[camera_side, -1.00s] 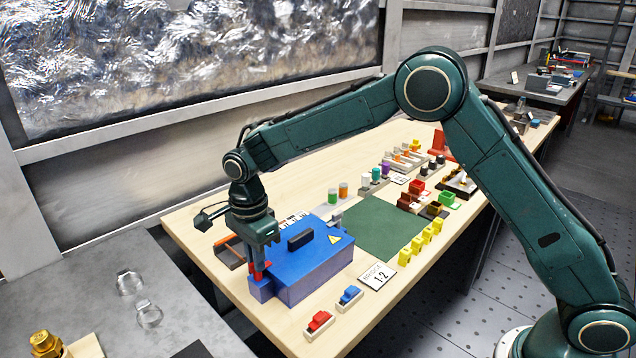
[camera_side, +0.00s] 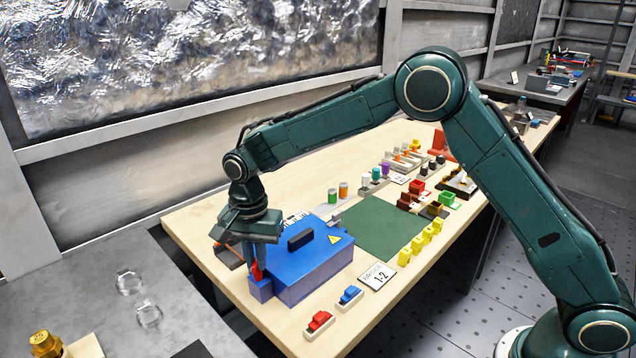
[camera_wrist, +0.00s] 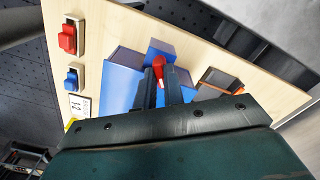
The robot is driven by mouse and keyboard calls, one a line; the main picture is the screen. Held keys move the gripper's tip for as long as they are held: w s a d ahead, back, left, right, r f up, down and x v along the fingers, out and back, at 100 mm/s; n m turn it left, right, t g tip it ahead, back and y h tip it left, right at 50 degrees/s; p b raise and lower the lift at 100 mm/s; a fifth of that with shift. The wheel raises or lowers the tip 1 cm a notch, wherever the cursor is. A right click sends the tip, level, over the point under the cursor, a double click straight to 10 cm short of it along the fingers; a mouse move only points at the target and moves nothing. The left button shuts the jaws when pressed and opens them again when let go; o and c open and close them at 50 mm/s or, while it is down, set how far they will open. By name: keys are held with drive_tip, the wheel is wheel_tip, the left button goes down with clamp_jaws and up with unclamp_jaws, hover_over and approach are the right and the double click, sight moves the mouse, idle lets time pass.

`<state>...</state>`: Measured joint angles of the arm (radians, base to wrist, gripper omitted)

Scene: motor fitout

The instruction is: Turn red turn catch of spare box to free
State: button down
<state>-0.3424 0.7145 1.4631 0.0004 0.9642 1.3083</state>
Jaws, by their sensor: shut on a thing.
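The blue spare box (camera_side: 312,274) stands at the near left end of the wooden bench, lid closed, with a black handle and a yellow warning triangle on top. The red turn catch (camera_side: 257,270) sits on a small blue block at the box's left side. My gripper (camera_side: 256,268) points down over that block, its fingers shut on the red catch. In the wrist view the red catch (camera_wrist: 159,68) shows between the two dark fingers of my gripper (camera_wrist: 161,80). The fingers hide part of the catch, so its exact angle is hard to read.
A red switch (camera_side: 319,321) and a blue switch (camera_side: 349,296) lie in front of the box. A label card (camera_side: 377,277) and a green mat (camera_side: 385,228) are to the right. An orange-and-dark tray (camera_side: 229,255) lies behind my gripper, near the bench's left edge.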

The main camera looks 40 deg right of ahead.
drive_tip(key=n, duration=0.5)
drive_tip(key=shift+n, duration=0.3)
drive_tip(key=n, duration=0.5)
drive_tip(key=shift+r+n, duration=0.1)
drive_tip(key=shift+n, duration=0.2)
drive_tip(key=c, duration=1.5)
unclamp_jaws()
wheel_tip(320, 180, up, 14)
